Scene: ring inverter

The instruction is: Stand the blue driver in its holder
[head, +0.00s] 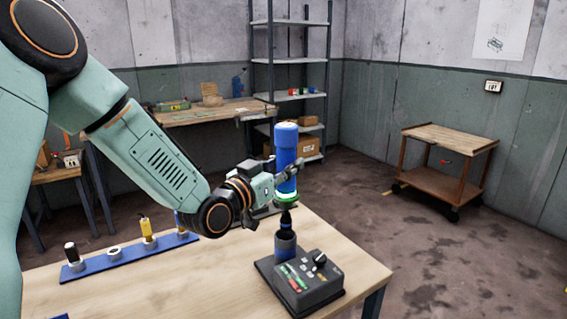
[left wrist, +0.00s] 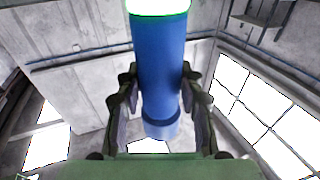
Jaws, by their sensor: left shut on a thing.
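The blue driver (head: 285,150) is upright in my left gripper (head: 279,172), above the front right of the wooden table. A white and green band circles its lower part, with a dark tip below. The tip meets or hangs just over the post (head: 285,243) of a dark control box (head: 300,283); I cannot tell if they touch. In the left wrist view the fingers (left wrist: 160,95) close on both sides of the blue driver (left wrist: 160,60). The blue holder strip (head: 130,258) lies at the table's left, with an empty ring (head: 113,252) between a black and a yellow driver.
The yellow driver (head: 147,229) and black-handled driver (head: 71,251) stand in the strip; another slim item at its right end is partly hidden by my arm. Bare table (head: 190,285) lies between strip and box. A cart (head: 440,170), shelf and workbench stand farther back.

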